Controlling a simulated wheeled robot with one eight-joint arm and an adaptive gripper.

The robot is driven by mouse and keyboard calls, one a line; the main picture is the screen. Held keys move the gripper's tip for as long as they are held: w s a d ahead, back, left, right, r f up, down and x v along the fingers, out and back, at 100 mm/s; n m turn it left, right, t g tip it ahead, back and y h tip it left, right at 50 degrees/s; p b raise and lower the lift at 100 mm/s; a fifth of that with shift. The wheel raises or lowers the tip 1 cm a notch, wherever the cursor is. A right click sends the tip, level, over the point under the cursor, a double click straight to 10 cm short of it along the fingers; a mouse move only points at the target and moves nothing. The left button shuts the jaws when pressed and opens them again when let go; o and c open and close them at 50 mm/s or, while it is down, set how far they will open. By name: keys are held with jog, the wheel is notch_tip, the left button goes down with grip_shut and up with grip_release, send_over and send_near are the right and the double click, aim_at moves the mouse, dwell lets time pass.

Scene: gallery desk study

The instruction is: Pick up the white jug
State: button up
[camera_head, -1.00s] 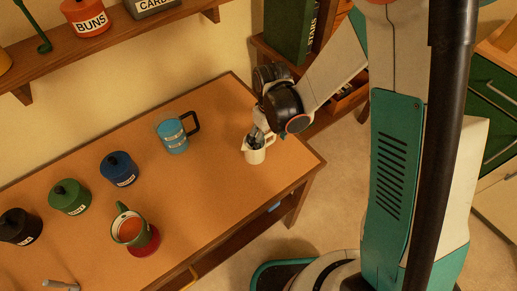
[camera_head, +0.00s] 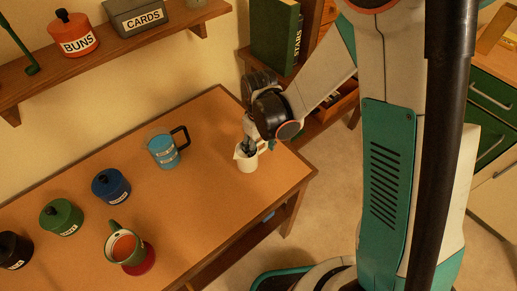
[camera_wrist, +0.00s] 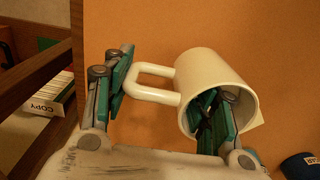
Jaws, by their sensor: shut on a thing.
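The white jug (camera_head: 246,159) is upright at the right end of the wooden desk (camera_head: 215,195). In the wrist view the jug (camera_wrist: 207,70) has its handle to the left and its mouth toward me. My gripper (camera_head: 252,143) comes down on it from above. In the wrist view my gripper (camera_wrist: 165,80) has one finger inside the jug's mouth and the other outside the handle, so the handle side lies between them. I cannot tell whether the jug's base touches the desk.
Blue (camera_head: 110,186) and green (camera_head: 62,217) lidded pots and a green-and-white mug (camera_head: 121,246) stand farther left. A wall shelf (camera_head: 110,47) holds an orange pot (camera_head: 74,37). Bare desk surrounds the jug.

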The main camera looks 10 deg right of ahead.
notch_tip(320, 180, up, 18)
jog(key=p, duration=0.6)
jog(key=shift+r, duration=0.15)
